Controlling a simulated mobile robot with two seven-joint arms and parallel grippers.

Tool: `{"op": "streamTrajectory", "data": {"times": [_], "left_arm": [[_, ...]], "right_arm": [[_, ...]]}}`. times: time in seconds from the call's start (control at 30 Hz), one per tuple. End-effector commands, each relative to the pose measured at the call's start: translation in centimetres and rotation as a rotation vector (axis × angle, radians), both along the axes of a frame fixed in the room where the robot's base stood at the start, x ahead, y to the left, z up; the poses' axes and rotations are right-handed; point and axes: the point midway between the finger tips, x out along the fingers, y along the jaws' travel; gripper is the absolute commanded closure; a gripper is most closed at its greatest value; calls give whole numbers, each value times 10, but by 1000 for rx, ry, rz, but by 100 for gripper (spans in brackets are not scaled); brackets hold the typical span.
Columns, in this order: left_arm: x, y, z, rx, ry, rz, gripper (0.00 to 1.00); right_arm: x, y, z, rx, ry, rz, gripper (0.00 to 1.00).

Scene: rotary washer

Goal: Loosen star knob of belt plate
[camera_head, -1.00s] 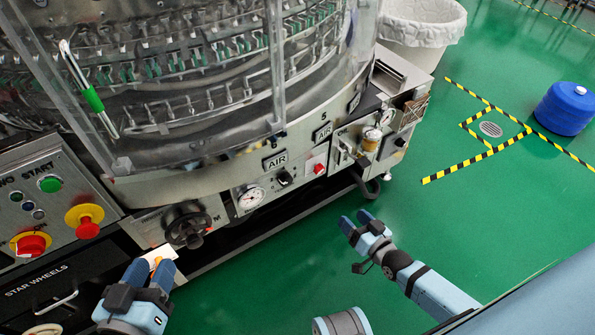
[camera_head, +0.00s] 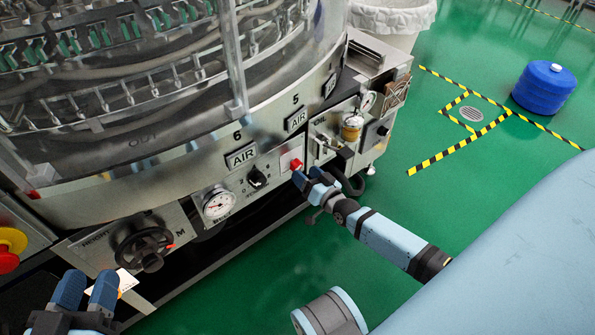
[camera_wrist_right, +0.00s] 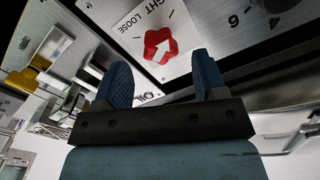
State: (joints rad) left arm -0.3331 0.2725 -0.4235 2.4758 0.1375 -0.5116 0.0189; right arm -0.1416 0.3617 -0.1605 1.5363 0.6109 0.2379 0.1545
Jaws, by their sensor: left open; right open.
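The red star knob (camera_head: 296,164) sits on a white plate on the machine's lower front panel, right of the black selector switch. In the right wrist view the red knob (camera_wrist_right: 160,46) has a white arrow, and the lettering "LOOSE" shows on its plate (camera_wrist_right: 138,32). My right gripper (camera_head: 312,176) is just below and right of the knob in the head view. Its two blue fingers (camera_wrist_right: 160,85) are open, with the knob ahead of the gap and nothing between them. My left gripper (camera_head: 87,290) is open and empty at the lower left, below the black handwheel (camera_head: 145,248).
A pressure gauge (camera_head: 217,204) and a black selector switch (camera_head: 257,178) are left of the knob. An oil unit with an amber cup (camera_head: 351,128) is to its right. A blue drum (camera_head: 543,88) stands on the open green floor.

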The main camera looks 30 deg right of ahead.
Motion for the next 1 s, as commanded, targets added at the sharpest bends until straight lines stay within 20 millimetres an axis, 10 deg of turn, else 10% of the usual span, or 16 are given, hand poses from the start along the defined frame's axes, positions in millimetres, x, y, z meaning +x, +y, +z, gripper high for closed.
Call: {"op": "streamTrajectory", "data": {"times": [0.63,0.87,1.0], "left_arm": [[8,5,3,62,-110,5,57],[9,6,3,65,-111,4,57],[9,6,3,66,-110,4,57]], "right_arm": [[43,4,0,-1,1,0,35],[42,4,0,-1,1,0,85],[42,3,0,-3,1,0,85]]}}
